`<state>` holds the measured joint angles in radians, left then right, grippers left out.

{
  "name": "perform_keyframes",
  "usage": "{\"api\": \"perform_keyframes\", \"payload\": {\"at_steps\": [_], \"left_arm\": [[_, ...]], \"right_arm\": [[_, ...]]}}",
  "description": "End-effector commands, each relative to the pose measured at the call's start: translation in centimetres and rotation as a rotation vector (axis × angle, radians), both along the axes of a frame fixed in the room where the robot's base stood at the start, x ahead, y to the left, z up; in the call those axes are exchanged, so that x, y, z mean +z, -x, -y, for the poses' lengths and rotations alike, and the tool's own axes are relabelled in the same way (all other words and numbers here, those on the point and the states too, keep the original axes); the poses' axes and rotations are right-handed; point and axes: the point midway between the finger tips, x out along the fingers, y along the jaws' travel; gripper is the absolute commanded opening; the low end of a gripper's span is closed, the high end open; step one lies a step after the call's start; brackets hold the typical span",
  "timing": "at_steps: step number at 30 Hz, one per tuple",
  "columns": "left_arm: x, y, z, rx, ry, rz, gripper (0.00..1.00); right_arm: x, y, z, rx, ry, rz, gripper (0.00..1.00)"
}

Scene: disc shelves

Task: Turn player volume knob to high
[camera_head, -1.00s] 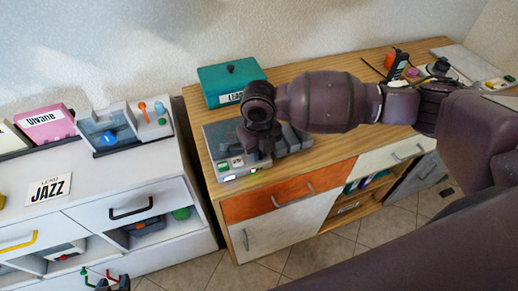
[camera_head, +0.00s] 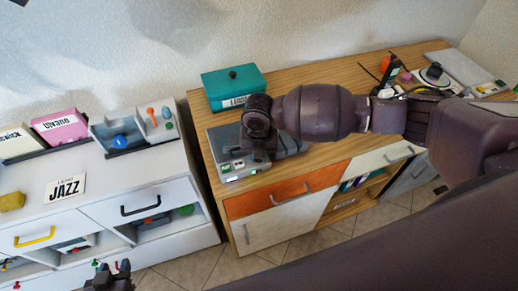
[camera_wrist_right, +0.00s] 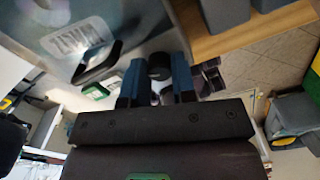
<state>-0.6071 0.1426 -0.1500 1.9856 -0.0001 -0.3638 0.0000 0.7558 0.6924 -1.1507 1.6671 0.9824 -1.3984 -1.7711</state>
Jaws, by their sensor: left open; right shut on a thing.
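The grey player (camera_head: 222,140) sits on the wooden cabinet top, with small green and white controls on its front edge. My right arm reaches over it from the right, and my wrist hides part of it. In the right wrist view my right gripper (camera_wrist_right: 158,72) has its two blue fingers on either side of a dark round knob (camera_wrist_right: 158,67), shut on it. The knob is hidden in the head view, and its turn angle cannot be read. My left gripper (camera_head: 112,274) is open and empty at the lower left, in front of the white cabinet.
A teal box (camera_head: 233,86) stands behind the player. A white cabinet (camera_head: 130,185) with a JAZZ card (camera_head: 65,187) and coloured cases stands at left. A second device (camera_head: 434,76) with cables lies at the far right. Bare wood (camera_head: 320,78) lies between.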

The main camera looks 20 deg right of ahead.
Motion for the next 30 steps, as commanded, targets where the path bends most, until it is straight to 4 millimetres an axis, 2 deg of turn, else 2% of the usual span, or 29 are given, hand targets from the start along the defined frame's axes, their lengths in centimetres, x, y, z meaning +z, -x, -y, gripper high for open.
{"api": "perform_keyframes", "payload": {"at_steps": [18,19,23,30], "left_arm": [[0.12,0.20,-0.04,0.001,0.000,-0.009,0.43],[0.12,0.20,-0.04,0.001,0.000,-0.009,0.43],[0.11,0.21,-0.03,0.001,0.001,-0.009,0.43],[0.08,0.24,-0.02,0.001,0.001,-0.010,0.43]], "right_arm": [[0.08,-0.09,0.02,-0.050,0.001,0.002,0.01],[0.08,-0.09,0.02,-0.050,0.001,0.002,0.29],[0.07,-0.08,0.01,-0.050,0.001,0.002,0.49],[0.03,-0.04,0.00,-0.049,0.000,0.001,0.50]]}}
